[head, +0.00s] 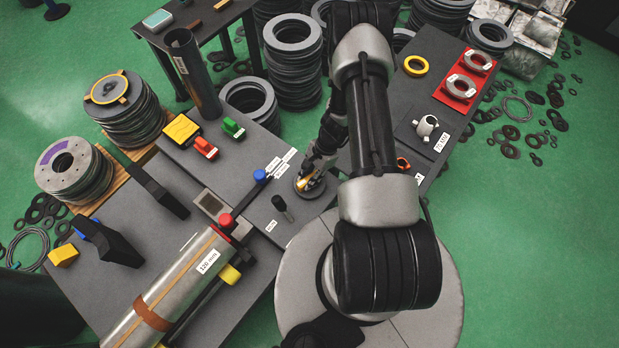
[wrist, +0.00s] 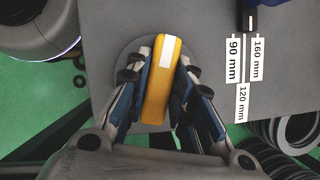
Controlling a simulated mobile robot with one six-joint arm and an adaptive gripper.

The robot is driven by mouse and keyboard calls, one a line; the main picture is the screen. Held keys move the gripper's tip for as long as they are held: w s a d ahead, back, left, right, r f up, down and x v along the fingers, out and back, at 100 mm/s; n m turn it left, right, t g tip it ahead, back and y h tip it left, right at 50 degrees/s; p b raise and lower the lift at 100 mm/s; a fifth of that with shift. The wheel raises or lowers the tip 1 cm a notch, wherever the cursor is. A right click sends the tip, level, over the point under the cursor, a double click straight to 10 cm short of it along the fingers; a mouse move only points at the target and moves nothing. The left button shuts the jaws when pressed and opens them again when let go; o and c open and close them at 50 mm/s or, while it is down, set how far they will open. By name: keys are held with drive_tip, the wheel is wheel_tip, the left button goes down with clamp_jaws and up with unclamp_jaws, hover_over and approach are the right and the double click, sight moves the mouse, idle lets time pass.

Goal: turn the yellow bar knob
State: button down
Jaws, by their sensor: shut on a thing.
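The yellow bar knob (wrist: 158,95) is a long rounded bar with a white stripe at its far end. It sits on a round grey disc (wrist: 131,53) on the dark tabletop. In the wrist view it stands nearly in line with the picture's upright, its top leaning slightly right. My gripper (wrist: 160,88) has a finger on each side of the bar and is shut on it. In the head view my gripper (head: 303,182) reaches down to the knob (head: 306,184) near the table's right edge, and the fingers hide part of it.
White labels reading 90 mm (wrist: 234,62), 160 mm and 120 mm lie by a blue knob (head: 260,176). A black-handled peg (head: 282,207) stands nearby. A large metal cylinder (head: 170,290) lies on the left table. Stacked rings (wrist: 285,135) stand beyond the table edge.

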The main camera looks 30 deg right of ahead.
drive_tip(key=shift+m, duration=0.5)
drive_tip(key=c, duration=1.4)
unclamp_jaws()
drive_tip(key=v, duration=1.2)
drive_tip(key=shift+s, duration=0.25)
drive_tip(key=shift+r, duration=0.15)
